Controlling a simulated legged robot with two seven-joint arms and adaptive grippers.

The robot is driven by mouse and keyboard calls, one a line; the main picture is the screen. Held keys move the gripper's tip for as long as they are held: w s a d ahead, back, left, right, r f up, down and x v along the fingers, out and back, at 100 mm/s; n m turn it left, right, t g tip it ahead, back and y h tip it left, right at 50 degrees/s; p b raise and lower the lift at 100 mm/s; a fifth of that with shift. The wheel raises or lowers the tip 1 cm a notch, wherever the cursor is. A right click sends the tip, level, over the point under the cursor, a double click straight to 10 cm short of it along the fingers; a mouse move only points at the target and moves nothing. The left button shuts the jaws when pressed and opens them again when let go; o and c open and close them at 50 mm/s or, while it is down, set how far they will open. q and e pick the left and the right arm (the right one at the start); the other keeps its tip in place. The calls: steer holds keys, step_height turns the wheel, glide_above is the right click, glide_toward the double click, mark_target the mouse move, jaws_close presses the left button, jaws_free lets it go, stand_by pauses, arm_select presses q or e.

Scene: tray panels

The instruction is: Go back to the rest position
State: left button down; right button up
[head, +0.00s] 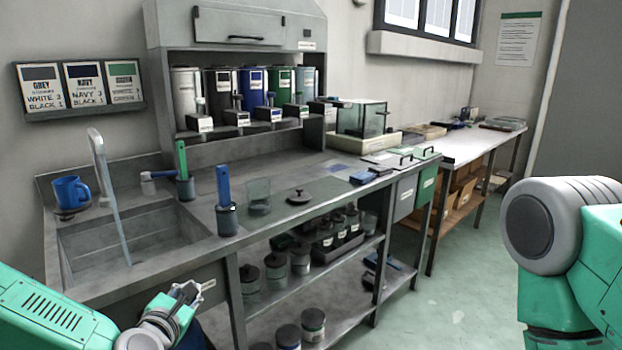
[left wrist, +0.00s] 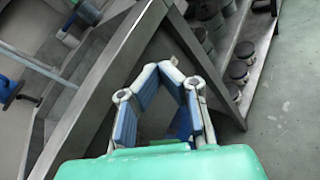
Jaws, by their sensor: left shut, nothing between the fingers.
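My left gripper (head: 203,288) is low in front of the workbench (head: 150,268), near its front edge below the sink. It is shut and empty. In the left wrist view my left gripper (left wrist: 172,66) shows its blue-padded fingers meeting at the tips, with the bench's metal edge behind them. My right arm stands at the right of the head view, but its gripper is out of the picture.
The sink (head: 135,240) holds a tall tap at the bench's left. A blue mug (head: 70,191) and brush holders (head: 227,218) stand around it. Jars (head: 275,272) fill the lower shelf. Green floor (head: 455,290) is clear at the right.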

arm_select(q)
steer(key=s+d+f+m+g+h, duration=0.2)
steer(key=s+d+f+m+g, duration=0.2)
steer(key=s+f+m, duration=0.45)
steer(key=s+d+f+m+g+h, duration=0.1)
steer(key=s+d+f+m+g, duration=0.35)
steer(key=s+f+m, duration=0.45)
steer(key=s+a+f+m+g+y, duration=0.1)
steer(key=s+a+m, duration=0.4)
steer(key=s, duration=0.5)
steer(key=s+a+f+m+g+y, duration=0.2)
steer(key=s+a+m+g, duration=0.3)
steer(key=s+m, duration=0.3)
steer(key=shift+s+a+f+y, duration=0.3)
steer(key=shift+s+a+f, duration=0.45)
steer(key=shift+s, duration=0.55)
steer(key=shift+d+r+m, duration=0.15)
steer(key=shift+d+m, duration=0.1)
steer(key=shift+d, duration=0.05)
